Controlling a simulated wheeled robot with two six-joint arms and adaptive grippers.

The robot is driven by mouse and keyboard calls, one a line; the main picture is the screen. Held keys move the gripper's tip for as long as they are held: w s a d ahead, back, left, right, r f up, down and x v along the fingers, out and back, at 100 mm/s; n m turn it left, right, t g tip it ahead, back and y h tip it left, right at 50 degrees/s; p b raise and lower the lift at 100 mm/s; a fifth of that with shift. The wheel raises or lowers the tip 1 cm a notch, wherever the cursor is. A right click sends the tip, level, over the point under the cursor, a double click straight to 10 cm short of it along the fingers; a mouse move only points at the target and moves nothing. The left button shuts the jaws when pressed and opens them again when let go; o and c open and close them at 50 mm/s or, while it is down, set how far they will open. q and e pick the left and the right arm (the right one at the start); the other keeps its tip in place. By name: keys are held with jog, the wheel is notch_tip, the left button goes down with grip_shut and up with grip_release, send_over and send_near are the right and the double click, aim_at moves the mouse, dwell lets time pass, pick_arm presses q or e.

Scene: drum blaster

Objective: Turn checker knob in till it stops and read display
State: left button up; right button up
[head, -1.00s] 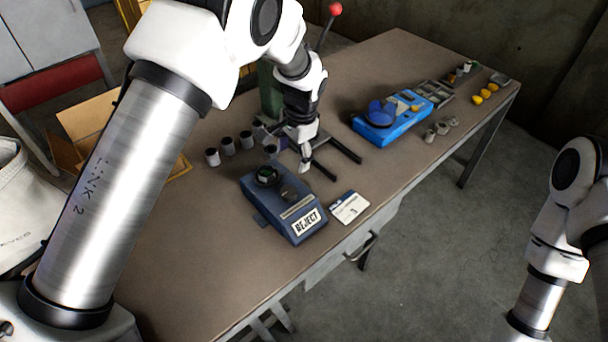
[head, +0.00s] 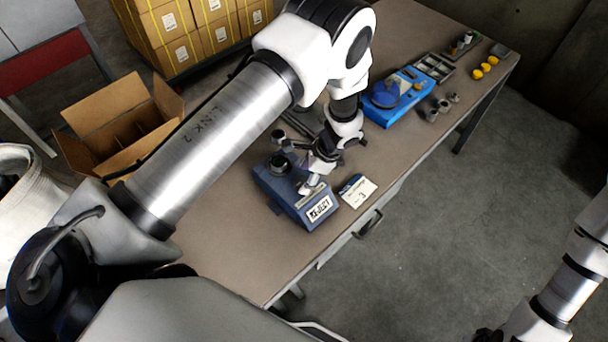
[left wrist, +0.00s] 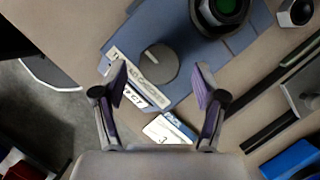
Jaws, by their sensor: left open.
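My left gripper (left wrist: 160,78) is open there, one finger on each side of the knob in the picture; contact cannot be told. In the head view the left gripper (head: 312,182) is above the checker and hides the knob. A black round holder (head: 280,160) sits on the checker's top; it shows green inside in the left wrist view (left wrist: 228,8). I cannot read any display value.
A white card (head: 358,191) lies right of the checker. A blue device (head: 397,100), a grey tray (head: 434,67), yellow caps (head: 485,68) and small grey cylinders (head: 437,108) stand farther back. An open cardboard box (head: 120,125) is left of the table (head: 215,225).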

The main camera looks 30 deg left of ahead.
pick_arm(q)
jog(key=shift+x, duration=1)
jog(key=c, duration=1.1)
jog(key=n+b, duration=0.2)
jog(key=shift+w+f+n+g+h+b, duration=0.1)
jog(key=shift+f+n+g+h+b, duration=0.2)
jog(key=shift+f+g+h+b, duration=0.1)
jog(key=shift+r+n+b, duration=0.2)
jog(key=shift+n+b, duration=0.1)
jog(key=shift+n, duration=0.4)
jog(key=shift+r, duration=0.25)
jog(key=o, duration=1.1)
jog(key=shift+g, duration=0.3)
jog(key=v, duration=1.2)
jog(key=shift+a, duration=0.2)
